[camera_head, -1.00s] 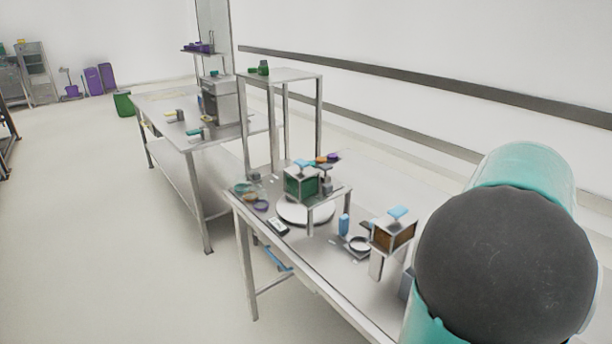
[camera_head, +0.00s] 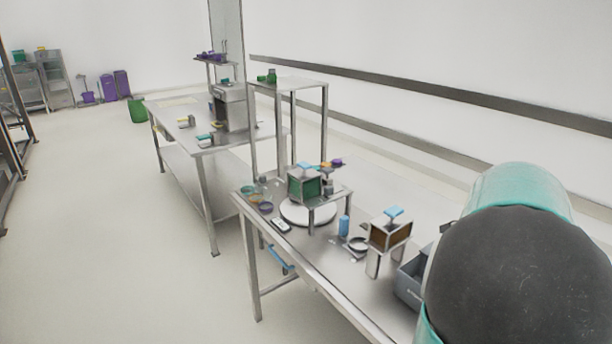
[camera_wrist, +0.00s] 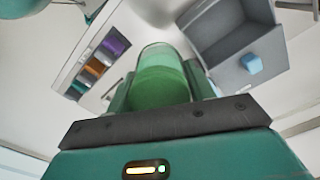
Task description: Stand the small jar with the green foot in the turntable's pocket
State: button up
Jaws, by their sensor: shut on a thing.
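In the wrist view my gripper (camera_wrist: 163,95) is shut on the small jar (camera_wrist: 160,62), a clear vessel with a green part facing the camera. In the head view the turntable (camera_head: 296,214) is a round white disc on the near steel table. A raised stand with a green-sided box partly covers the disc, and its pocket cannot be made out. My gripper and the jar are not in the head view, where my teal and black arm fills the lower right.
The near table (camera_head: 318,262) also holds a box with a brown front (camera_head: 390,235), a blue bottle (camera_head: 344,226), and a grey bin (camera_head: 408,285) beside my arm. A second steel table (camera_head: 205,142) and a tall shelf (camera_head: 290,86) stand behind.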

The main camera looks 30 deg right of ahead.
jog(key=w+a+f+n, duration=0.7)
jog(key=w+a+f, duration=0.2)
jog(key=a, duration=0.4)
jog(key=w+a+f+n, duration=0.7)
jog(key=w+a+f, duration=0.3)
jog(key=w+a, duration=0.2)
jog(key=w+a+f+n, duration=0.7)
jog(key=w+a+f, duration=0.3)
jog(key=a, duration=0.4)
jog(key=shift+w+a+f+n, duration=0.2)
jog(key=shift+w+f+n, duration=0.05)
jog(key=shift+w+n, duration=0.15)
